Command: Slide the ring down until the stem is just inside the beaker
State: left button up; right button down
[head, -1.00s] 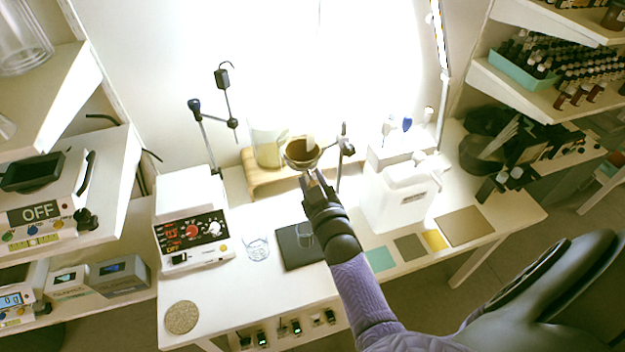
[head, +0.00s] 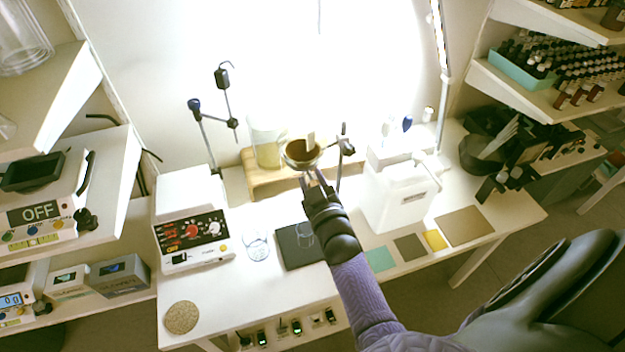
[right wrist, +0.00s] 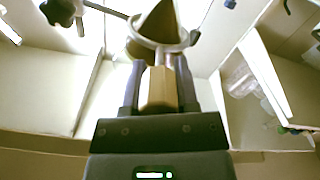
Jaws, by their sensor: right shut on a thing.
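The ring (head: 303,166) holds a funnel with a brown filling (head: 299,147) in front of the bright wall. It also shows at the top of the right wrist view (right wrist: 160,42). My right gripper (head: 314,180) is just below and in front of the ring. In the right wrist view its jaws (right wrist: 158,90) are shut on a tan grip, which lies in line with the ring. A clear glass beaker (head: 305,236) stands on a black plate (head: 294,259), lower than the ring. The funnel's stem is hidden or too small to tell. My left gripper is out of view.
A wooden rack (head: 250,170) with a yellowish vessel (head: 267,150) stands behind the ring. A white jug (head: 395,205) is to the right. A control box (head: 190,230) and a second glass (head: 256,246) are to the left.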

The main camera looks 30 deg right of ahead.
jog(key=shift+f, duration=0.1)
notch_tip(320, 180, down, 18)
jog(key=b, duration=1.6)
jog(key=shift+f, duration=0.2)
jog(key=shift+c, duration=1.8)
grip_release()
